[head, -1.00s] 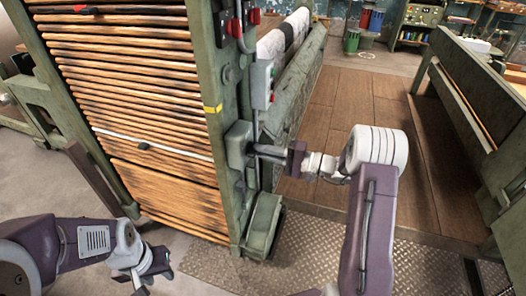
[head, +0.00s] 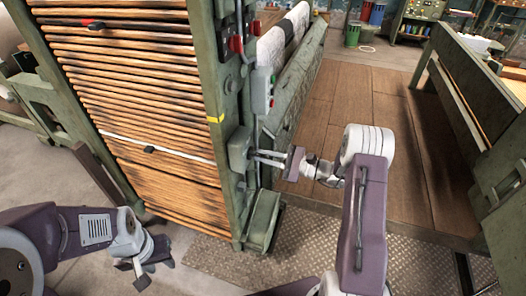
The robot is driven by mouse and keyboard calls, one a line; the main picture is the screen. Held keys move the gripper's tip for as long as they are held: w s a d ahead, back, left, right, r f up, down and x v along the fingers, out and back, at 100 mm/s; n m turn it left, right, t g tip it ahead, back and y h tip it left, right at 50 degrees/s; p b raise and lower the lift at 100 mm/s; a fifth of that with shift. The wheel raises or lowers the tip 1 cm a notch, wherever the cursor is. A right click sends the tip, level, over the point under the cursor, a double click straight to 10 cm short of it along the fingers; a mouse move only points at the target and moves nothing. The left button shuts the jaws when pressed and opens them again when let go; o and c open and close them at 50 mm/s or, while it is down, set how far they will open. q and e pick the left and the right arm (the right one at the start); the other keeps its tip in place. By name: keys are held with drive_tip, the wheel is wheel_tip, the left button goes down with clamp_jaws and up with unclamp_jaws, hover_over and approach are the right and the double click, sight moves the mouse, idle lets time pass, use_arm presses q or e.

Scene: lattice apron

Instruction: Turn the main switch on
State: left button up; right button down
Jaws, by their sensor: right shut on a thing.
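A grey-green switch box (head: 239,149) is fixed to the green machine post, at mid-height on its right side. I take it for the main switch. My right gripper (head: 257,156) reaches it from the right, with its fingers pointing left at the box. It is shut on a small part at the box's side, likely the switch handle. The fingers hide that part, so its position cannot be read. My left gripper (head: 150,267) hangs low at the left, away from the box. Its finger gap is not clear.
A control box with red and green buttons (head: 270,90) and a red lever (head: 235,44) sit higher on the post. A slatted wooden panel (head: 140,120) fills the left. Wooden floor (head: 340,110) lies open behind my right arm, with a green bench frame (head: 470,110) at right.

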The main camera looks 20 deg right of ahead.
drive_tip(key=m+p, duration=0.2)
drive_tip(key=m, duration=0.2)
drive_tip(key=shift+r+p, duration=0.1)
drive_tip(key=shift+p, duration=0.3)
drive_tip(key=shift+m+p, duration=0.8)
drive_tip(key=shift+m, duration=0.8)
drive_tip(key=c, duration=1.5)
unclamp_jaws()
drive_tip(key=shift+o, duration=0.2)
drive_tip(key=shift+d, duration=0.1)
drive_tip(key=v, duration=0.9)
